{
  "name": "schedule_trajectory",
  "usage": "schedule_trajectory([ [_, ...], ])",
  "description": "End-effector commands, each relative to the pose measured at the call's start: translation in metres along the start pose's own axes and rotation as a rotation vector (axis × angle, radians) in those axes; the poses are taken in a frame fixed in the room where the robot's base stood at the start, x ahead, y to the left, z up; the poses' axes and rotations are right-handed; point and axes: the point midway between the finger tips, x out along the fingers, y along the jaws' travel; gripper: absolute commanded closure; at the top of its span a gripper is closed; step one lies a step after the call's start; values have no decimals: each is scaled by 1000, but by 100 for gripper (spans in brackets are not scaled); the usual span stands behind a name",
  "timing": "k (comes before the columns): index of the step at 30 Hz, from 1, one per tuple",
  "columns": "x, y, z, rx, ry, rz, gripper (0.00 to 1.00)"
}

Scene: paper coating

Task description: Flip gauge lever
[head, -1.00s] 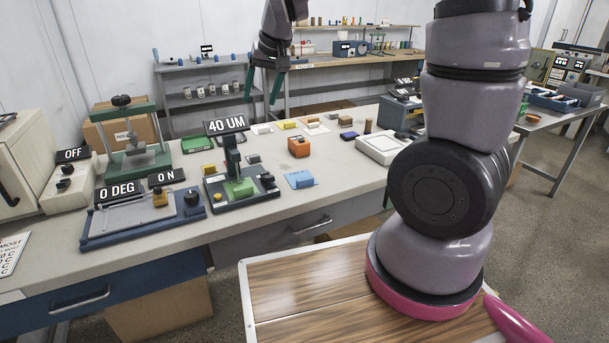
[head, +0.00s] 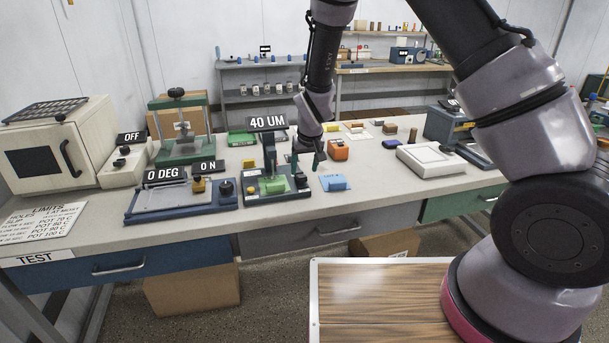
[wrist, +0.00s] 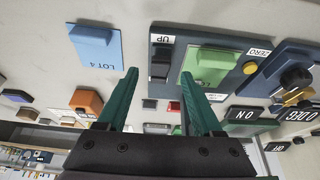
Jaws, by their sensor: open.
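The gauge has a dark base (head: 282,197), a post and a "40 UM" sign (head: 268,122). A green block (head: 272,186) sits on it, and it also shows in the wrist view (wrist: 212,62). A small black lever (wrist: 160,64) is beside the "UP" label (wrist: 162,39) on the base. My gripper (head: 307,157) is low over the bench, just behind the gauge's right side. In the wrist view its teal fingers (wrist: 160,80) are apart with nothing held, and the lever appears between the fingertips. I cannot tell how close they are to it.
A light-blue "LOT 4" block (head: 334,182) lies right of the gauge. An orange block (head: 338,150) stands behind it. A blue coating device (head: 180,202) with "0 DEG" and "ON" signs is at the left. A yellow button (wrist: 250,67) is near "ZERO".

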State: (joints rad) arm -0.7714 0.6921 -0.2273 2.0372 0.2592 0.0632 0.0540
Motion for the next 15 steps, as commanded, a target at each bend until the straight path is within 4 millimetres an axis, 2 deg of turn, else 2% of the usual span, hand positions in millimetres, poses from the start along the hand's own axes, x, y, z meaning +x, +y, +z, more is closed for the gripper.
schedule_trajectory([
  [3, 20, 1, 1, 2, -2, 1, 32],
  [6, 31, 0, 1, 0, -2, 0, 32],
  [15, 40, 0, 0, 1, 0, -1, 32],
])
